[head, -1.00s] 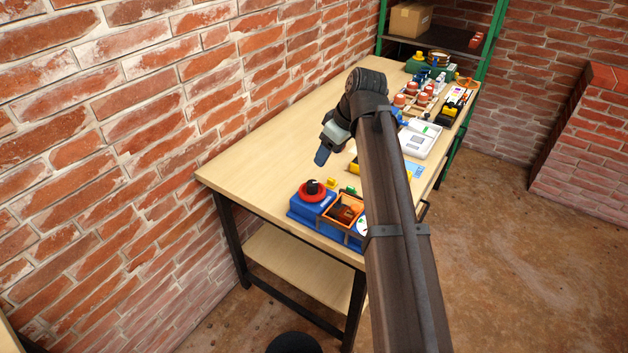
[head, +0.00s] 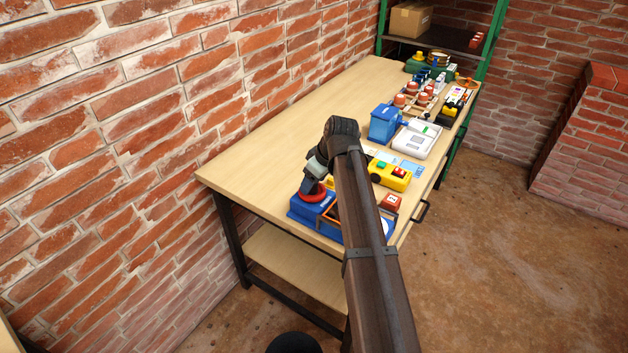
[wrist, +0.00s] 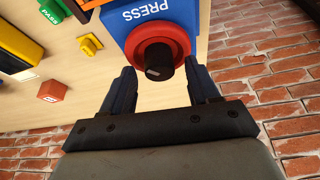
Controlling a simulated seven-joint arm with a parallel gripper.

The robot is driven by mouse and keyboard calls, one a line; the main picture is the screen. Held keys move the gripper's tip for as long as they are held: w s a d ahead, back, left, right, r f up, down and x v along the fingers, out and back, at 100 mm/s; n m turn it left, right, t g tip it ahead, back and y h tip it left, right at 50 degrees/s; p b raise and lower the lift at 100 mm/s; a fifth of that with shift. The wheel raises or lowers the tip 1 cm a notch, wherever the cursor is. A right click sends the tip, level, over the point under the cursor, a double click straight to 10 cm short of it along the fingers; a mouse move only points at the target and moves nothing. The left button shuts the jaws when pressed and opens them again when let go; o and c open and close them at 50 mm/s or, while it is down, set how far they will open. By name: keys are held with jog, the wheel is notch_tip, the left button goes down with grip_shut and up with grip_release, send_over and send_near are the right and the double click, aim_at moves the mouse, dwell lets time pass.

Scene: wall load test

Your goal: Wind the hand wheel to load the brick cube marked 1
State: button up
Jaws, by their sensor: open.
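The blue press (wrist: 140,15), lettered PRESS, carries a red hand wheel (wrist: 180,37) with a black knob (wrist: 158,58). My gripper (wrist: 163,75) is open, with one finger on each side of the knob and a gap to it on both sides. In the head view the press (head: 300,210) stands at the near end of the table, and my gripper (head: 314,182) is right over the red wheel (head: 313,194). A small red cube (wrist: 52,91) lies on the table left of the press in the wrist view; its marking is unreadable.
A red block (head: 390,202) with a white mark stands right of my arm. Behind are a yellow box (head: 402,181) with buttons, a blue box (head: 384,122) and a white tray (head: 418,140). The table (head: 270,145) is bare along the wall. My arm hides part of the press area.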

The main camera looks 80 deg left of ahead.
jog(key=shift+f, duration=0.1)
jog(key=c, duration=1)
